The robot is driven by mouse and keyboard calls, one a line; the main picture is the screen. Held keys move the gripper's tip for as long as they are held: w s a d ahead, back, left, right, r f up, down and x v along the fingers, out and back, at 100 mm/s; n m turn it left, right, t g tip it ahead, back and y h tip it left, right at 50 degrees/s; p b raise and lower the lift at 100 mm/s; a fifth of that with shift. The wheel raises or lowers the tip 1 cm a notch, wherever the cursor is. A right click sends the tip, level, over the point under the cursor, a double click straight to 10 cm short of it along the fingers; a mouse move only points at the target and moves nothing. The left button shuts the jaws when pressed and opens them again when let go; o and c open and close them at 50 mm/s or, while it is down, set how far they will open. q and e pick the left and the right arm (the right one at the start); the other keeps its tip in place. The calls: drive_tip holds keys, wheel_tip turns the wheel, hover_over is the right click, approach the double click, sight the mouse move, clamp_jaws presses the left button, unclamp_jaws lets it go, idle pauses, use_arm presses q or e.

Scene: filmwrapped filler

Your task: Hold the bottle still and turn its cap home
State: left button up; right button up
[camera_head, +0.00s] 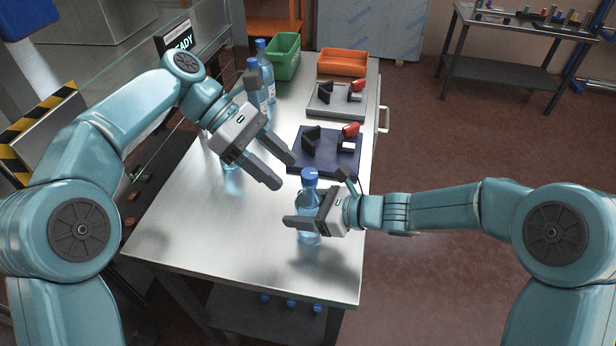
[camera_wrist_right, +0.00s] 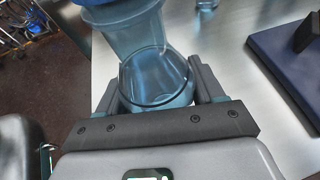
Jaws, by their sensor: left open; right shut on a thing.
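A clear blue bottle (camera_head: 309,236) stands upright near the front of the steel table. A blue cap (camera_head: 310,174) sits on its neck; whether it is fully seated I cannot tell. My right gripper (camera_head: 305,222) is shut around the bottle's body from the right. In the right wrist view the bottle (camera_wrist_right: 157,75) is between the two fingers, with a bit of blue at the top left edge. My left gripper (camera_head: 284,171) is open and empty, its fingertips left of the cap and slightly above it in the picture, apart from it.
Behind the bottle lies a navy board (camera_head: 304,163) with black and red fixtures, then a grey board (camera_head: 318,106), an orange bin (camera_head: 342,62) and a green bin (camera_head: 287,55). More bottles (camera_head: 264,60) stand at the table's left side, partly behind my left arm. The front left tabletop is clear.

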sight(309, 174)
use_arm(q)
drive_tip(key=a+f+n+t+h, duration=0.4)
drive_tip(key=a+n+t+h, duration=0.15)
drive_tip(key=h, duration=0.35)
drive_tip(key=shift+m, duration=0.35)
drive_tip(key=d, duration=0.3)
drive_tip(key=w+d, duration=0.1)
drive_tip(key=d, duration=0.7)
drive_tip(key=shift+w+d, duration=0.2)
drive_tip(key=c, duration=0.9)
